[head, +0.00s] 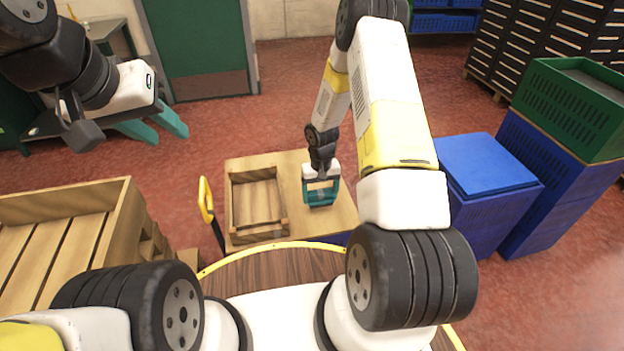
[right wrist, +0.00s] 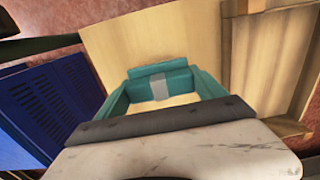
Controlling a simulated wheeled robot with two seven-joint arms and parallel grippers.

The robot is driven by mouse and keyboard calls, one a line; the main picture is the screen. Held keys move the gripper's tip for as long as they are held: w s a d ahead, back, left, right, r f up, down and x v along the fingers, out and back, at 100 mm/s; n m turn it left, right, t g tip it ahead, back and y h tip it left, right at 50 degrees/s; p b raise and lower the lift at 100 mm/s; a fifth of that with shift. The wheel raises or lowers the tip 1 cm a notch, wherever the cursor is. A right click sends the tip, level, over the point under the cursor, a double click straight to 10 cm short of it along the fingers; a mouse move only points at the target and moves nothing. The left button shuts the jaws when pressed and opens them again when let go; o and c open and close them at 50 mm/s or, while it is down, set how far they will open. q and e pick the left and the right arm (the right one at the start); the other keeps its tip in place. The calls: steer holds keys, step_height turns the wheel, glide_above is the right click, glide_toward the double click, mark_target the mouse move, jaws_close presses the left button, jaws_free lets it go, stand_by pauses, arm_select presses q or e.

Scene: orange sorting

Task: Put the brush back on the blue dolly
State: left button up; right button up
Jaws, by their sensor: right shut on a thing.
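My right gripper (head: 320,191) is low over the pale wooden top (head: 292,166) of a dolly, right of a small wooden crate. Its teal fingers (right wrist: 116,104) are shut in the right wrist view, with a small grey piece (right wrist: 161,91) between the tips. I take this piece to be part of the brush; the rest is hidden, and I cannot tell whether it touches the board. A bit of blue (head: 336,239) shows under the board's near edge. My left gripper (head: 153,125) is raised at the upper left, its teal fingers apart and empty.
The small wooden crate (head: 231,203) takes up the board's left part. A yellow handle (head: 206,200) stands left of it. A large slatted crate (head: 125,215) is at the left. Blue boxes (head: 488,165) and a green crate (head: 560,105) stand at the right. Red floor lies free behind.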

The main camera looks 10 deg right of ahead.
mark_target(320, 202)
steer(key=shift+f, duration=2.05)
steer(key=shift+f, duration=0.1)
steer(key=o, duration=1.4)
